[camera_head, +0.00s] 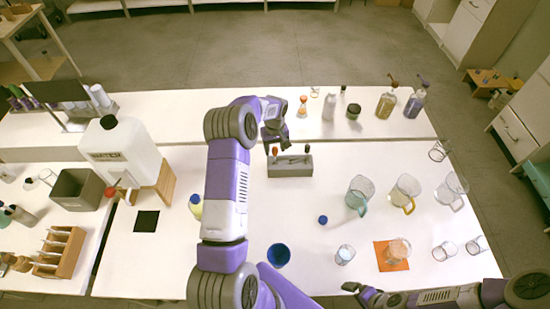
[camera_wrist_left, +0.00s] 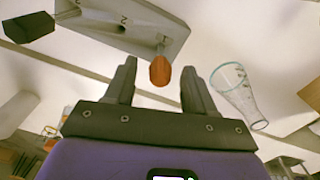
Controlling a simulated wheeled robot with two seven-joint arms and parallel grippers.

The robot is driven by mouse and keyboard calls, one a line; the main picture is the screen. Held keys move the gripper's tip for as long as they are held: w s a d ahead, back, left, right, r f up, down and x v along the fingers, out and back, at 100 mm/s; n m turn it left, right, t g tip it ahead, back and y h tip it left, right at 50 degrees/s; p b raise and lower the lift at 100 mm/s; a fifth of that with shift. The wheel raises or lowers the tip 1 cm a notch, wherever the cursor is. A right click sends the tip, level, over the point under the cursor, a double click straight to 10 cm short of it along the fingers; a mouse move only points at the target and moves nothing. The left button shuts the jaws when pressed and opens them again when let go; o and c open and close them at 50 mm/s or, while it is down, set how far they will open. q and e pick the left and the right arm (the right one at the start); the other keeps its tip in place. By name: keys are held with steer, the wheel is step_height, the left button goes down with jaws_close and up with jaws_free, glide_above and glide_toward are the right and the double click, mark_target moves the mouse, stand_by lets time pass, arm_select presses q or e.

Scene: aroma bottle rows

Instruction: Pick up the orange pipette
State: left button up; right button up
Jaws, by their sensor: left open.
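The orange pipette (camera_head: 275,151) stands in a grey holder (camera_head: 290,171) near the middle of the table; only its orange bulb shows clearly. A black-topped pipette (camera_head: 307,149) stands at the holder's other end. My left gripper (camera_head: 277,137) is open just behind and above the orange bulb. In the left wrist view, the orange bulb (camera_wrist_left: 160,71) appears between the open fingertips (camera_wrist_left: 159,66), with no visible contact. The grey holder (camera_wrist_left: 95,25) and black bulb (camera_wrist_left: 29,27) show at the upper left. My right gripper (camera_head: 356,289) is low in the head view; its jaw opening is unclear.
Glass beakers (camera_head: 359,194) stand to the right of the holder; one glass (camera_wrist_left: 238,97) shows beside the fingers in the wrist view. A blue cup (camera_head: 278,255) is in front, and a white water tank (camera_head: 125,153) is left. Bottles (camera_head: 329,107) line the back.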

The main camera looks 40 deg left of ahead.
arm_select(q)
steer(key=shift+f, duration=0.3)
steer(key=c, duration=0.7)
step_height(320, 180, up, 10)
steer(key=shift+r, duration=0.1)
